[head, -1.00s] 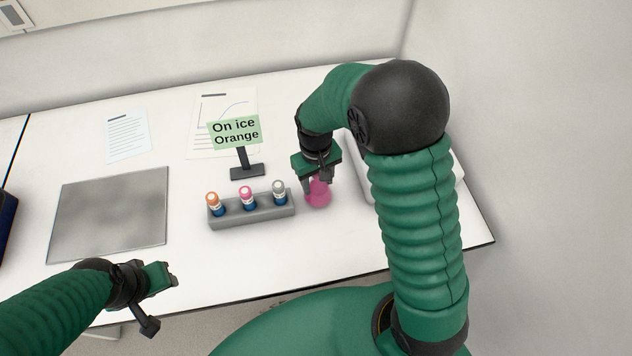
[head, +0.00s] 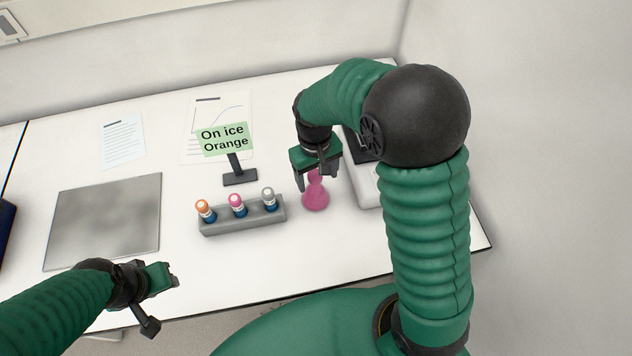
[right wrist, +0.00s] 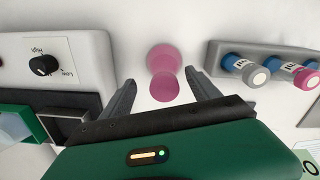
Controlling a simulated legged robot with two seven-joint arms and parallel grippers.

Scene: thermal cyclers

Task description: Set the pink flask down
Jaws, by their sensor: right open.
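The pink flask (head: 315,196) stands upright on the white table, to the right of the tube rack. It also shows in the right wrist view (right wrist: 164,62), with its neck between the finger ends. My right gripper (head: 316,182) is open around the upper part of the flask, with a gap visible on each side in the right wrist view (right wrist: 162,88). My left gripper (head: 168,278) is at the table's front left edge, away from the flask. Its fingers are too small to judge.
A grey rack (head: 243,220) holds orange, pink and grey capped tubes. Behind it stands a green sign (head: 223,140) reading "On ice Orange". A white device with a knob (right wrist: 60,55) stands close right of the flask. A grey plate (head: 105,220) lies at left.

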